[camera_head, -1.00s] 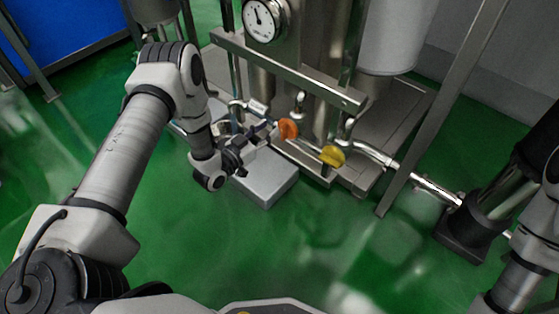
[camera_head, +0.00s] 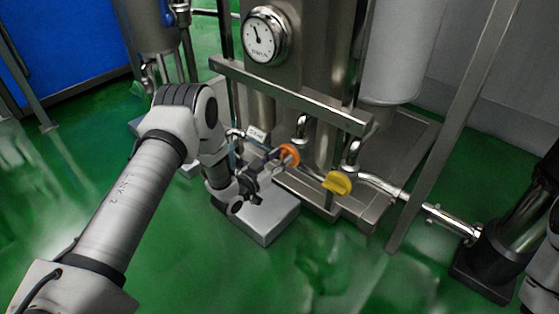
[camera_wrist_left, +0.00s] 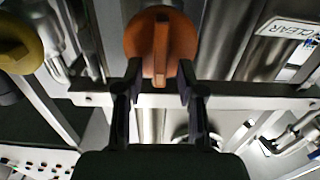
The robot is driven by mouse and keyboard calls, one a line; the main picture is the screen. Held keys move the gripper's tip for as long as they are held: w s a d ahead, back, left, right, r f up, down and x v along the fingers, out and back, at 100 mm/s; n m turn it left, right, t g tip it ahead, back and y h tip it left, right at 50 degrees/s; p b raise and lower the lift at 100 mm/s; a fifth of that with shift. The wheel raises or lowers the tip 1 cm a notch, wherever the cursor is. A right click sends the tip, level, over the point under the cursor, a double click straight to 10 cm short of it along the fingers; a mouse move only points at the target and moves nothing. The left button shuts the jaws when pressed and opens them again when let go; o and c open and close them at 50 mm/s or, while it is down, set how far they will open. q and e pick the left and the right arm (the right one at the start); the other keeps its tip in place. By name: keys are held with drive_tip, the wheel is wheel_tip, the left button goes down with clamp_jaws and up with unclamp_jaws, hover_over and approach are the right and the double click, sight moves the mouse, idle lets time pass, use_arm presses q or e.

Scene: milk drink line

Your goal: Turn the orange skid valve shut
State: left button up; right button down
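The orange skid valve (camera_head: 289,153) is a round handle with a raised bar across it, low on the front of the steel skid. In the left wrist view the orange valve (camera_wrist_left: 161,42) is straight ahead, its bar upright. My left gripper (camera_head: 281,160) is at the valve, its fingers partly overlapping it in the head view. In the left wrist view the left gripper (camera_wrist_left: 160,72) is open, one finger on each side of the bar at the handle's lower part. There is a gap between bar and fingers; whether they touch the rim I cannot tell. My right gripper is out of view.
A yellow valve (camera_head: 338,183) sits just right of the orange one and shows at the left wrist view's edge (camera_wrist_left: 18,45). A steel crossbar (camera_head: 290,95) and gauge (camera_head: 264,36) are above. A grey block (camera_head: 268,222) stands below my gripper. Green floor in front is clear.

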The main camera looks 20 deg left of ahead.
use_arm(q)
clamp_jaws()
drive_tip(key=m+p, duration=0.3)
drive_tip(key=shift+s+d+r, duration=0.1)
drive_tip(key=shift+d+r, duration=0.05)
drive_tip(key=shift+d, duration=0.1)
drive_tip(key=shift+s+d+f+m+p, duration=0.1)
drive_tip(key=shift+d+f+m+p, duration=0.2)
drive_tip(key=shift+m+p, duration=1.7)
drive_tip(key=shift+d+f+m+p, duration=0.1)
drive_tip(key=shift+f+m+p, duration=0.5)
drive_tip(key=shift+m, duration=2.4)
drive_tip(key=shift+s+d+f+m+p, duration=0.1)
drive_tip(key=shift+d+m+p, duration=0.05)
drive_tip(key=shift+m+p, duration=1.95)
drive_tip(key=shift+m+b, duration=0.4)
drive_tip(key=shift+m, duration=0.1)
